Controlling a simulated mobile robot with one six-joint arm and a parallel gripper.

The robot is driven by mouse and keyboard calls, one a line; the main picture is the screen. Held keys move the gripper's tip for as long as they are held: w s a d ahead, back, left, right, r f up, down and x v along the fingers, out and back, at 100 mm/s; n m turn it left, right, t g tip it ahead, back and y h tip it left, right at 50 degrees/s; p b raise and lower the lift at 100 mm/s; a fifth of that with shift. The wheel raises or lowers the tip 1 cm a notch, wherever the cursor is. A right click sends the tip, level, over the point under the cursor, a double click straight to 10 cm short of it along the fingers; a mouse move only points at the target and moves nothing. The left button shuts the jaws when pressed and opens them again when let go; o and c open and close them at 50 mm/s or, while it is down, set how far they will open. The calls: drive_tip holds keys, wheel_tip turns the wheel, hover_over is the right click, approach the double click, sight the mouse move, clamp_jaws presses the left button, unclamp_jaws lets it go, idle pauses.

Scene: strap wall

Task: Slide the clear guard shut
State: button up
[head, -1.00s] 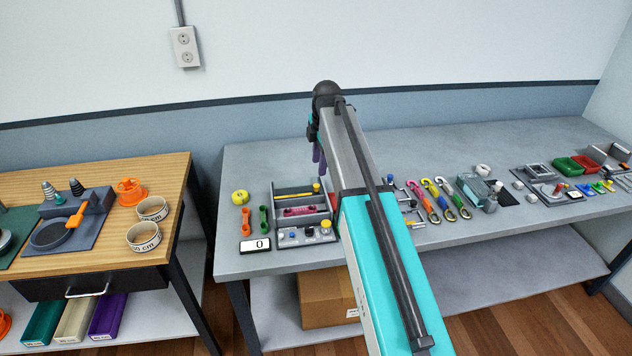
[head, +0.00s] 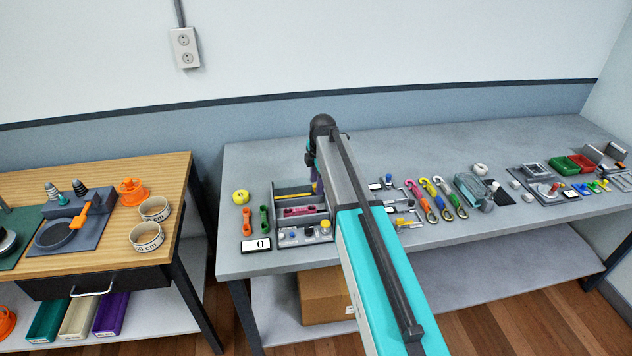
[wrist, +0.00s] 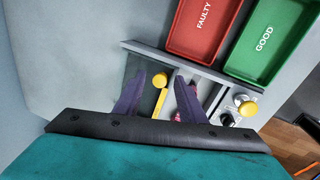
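The grey strap fixture (head: 328,198) stands on the grey bench, left of my arm. A yellow bar (wrist: 160,103) and a round yellow knob (wrist: 159,80) on it show between my fingers in the wrist view. The clear guard itself is hard to make out; a darker see-through-looking patch lies left of the yellow bar. A pink strap (head: 302,211) lies inside the fixture. My gripper (wrist: 161,78) is open, its purple fingers on either side of the yellow bar and knob. In the head view my gripper (head: 312,172) hangs over the fixture's back; contact cannot be told.
A red FAULTY tray (wrist: 203,27) and a green GOOD tray (wrist: 268,38) lie beside the fixture in the wrist view. A control panel with a yellow button (head: 326,226) fronts the fixture. A counter display (head: 256,244) and colored straps (head: 247,221) are to its left.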

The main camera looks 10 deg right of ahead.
drive_tip(key=shift+f, duration=0.25)
clamp_jaws()
drive_tip(key=shift+s+b, duration=0.5)
drive_tip(key=shift+s, duration=4.45)
